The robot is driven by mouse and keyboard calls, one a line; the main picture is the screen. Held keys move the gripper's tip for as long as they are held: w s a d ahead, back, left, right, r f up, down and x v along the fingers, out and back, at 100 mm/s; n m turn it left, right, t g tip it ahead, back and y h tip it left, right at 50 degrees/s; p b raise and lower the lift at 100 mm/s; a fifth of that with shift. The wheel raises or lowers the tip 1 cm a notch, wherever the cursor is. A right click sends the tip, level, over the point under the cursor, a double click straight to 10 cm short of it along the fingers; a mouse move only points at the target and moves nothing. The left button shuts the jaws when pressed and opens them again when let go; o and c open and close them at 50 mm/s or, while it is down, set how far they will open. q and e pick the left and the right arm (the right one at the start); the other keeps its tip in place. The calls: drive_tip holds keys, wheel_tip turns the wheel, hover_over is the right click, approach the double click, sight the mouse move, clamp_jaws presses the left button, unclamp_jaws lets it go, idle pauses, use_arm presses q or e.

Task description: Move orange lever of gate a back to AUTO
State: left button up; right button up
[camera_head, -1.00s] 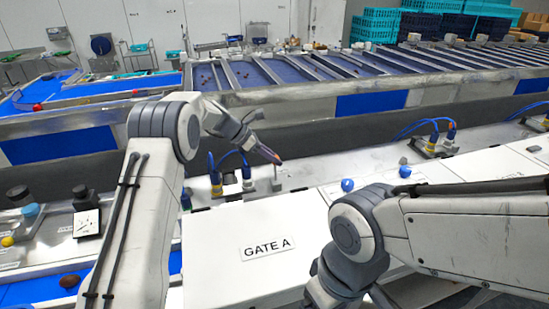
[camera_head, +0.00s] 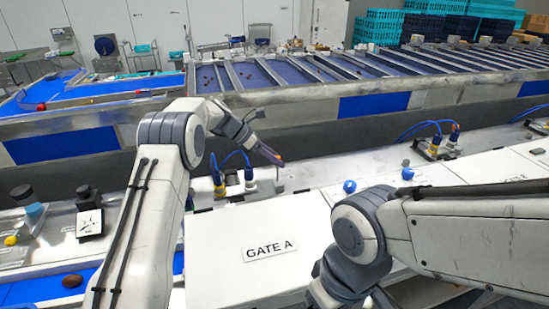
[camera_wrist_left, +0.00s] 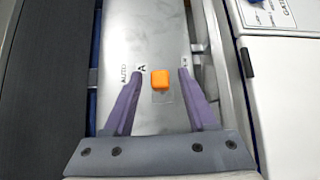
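The orange lever (camera_wrist_left: 160,79) shows in the left wrist view as a square knob above a metal panel. The panel carries an AUTO label (camera_wrist_left: 123,74) to the knob's left and a partly hidden label to its right. My left gripper (camera_wrist_left: 162,87) is open, with its two purple fingers on either side of the knob and gaps visible between. In the head view the left gripper (camera_head: 276,158) points down to the right, above the panel behind the GATE A box (camera_head: 235,275). My right arm is at the right, its gripper out of view.
Blue cables with yellow plugs (camera_head: 219,187) stand close to the left gripper. A blue knob (camera_head: 349,186) sits to the right on the panel edge. A dark belt (camera_wrist_left: 40,90) runs along the panel's left side in the wrist view. White boxes line the front.

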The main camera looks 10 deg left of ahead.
use_arm(q)
drive_tip(key=shift+a+r+b, duration=0.2)
drive_tip(key=shift+a+b, duration=0.05)
drive_tip(key=shift+b, duration=0.05)
drive_tip(key=b+v, duration=0.3)
drive_tip(key=v, duration=0.7)
drive_tip(key=shift+b, duration=0.3)
